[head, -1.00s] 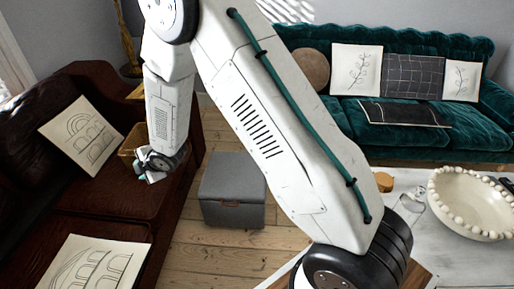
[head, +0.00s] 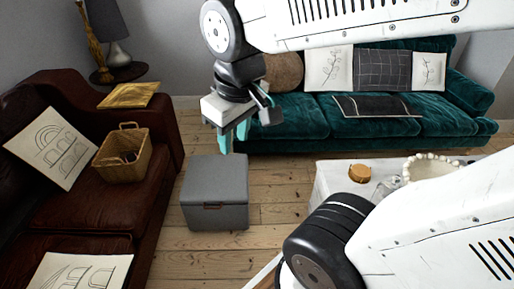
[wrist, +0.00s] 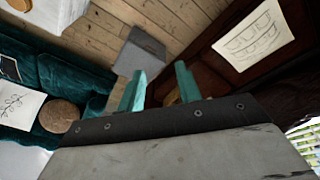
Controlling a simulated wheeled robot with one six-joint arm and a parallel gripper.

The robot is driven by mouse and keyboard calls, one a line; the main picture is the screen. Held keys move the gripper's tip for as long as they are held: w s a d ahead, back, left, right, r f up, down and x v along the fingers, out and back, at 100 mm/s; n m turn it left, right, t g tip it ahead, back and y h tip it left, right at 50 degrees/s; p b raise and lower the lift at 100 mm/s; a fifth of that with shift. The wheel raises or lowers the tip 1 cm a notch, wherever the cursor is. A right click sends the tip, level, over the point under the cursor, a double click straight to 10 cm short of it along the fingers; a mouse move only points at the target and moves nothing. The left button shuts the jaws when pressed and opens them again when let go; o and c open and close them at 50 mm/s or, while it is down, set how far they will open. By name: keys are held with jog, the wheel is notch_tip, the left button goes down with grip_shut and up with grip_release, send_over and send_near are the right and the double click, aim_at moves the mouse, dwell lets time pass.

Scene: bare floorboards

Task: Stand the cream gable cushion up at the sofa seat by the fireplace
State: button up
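Two cream cushions with dark line drawings of arches are on the brown leather sofa (head: 55,205). One cushion (head: 53,148) leans tilted against the backrest at the left. The other cushion (head: 82,272) lies at the bottom left, cut by the frame edge; a cushion with arches also shows in the wrist view (wrist: 248,36). I cannot tell for sure which is the gable one. My gripper (head: 234,140) is raised above and behind the grey ottoman, away from both cushions. Its teal fingers are apart and empty, as the wrist view shows (wrist: 160,84). No fireplace is in view.
A wicker basket (head: 122,158) stands on the brown sofa seat. The grey ottoman (head: 216,195) stands on the floorboards. A teal sofa (head: 310,125) with cushions is at the back. A white table (head: 330,178) is at the right. Floor beside the ottoman is clear.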

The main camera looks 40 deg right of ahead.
jog(key=s+m+g, duration=0.1)
jog(key=s, duration=0.5)
jog(key=shift+s+r+m, duration=0.2)
jog(key=shift+s+m, duration=0.05)
jog(key=shift+m, duration=0.15)
jog(key=shift+o, duration=0.5)
jog(key=shift+a, duration=0.15)
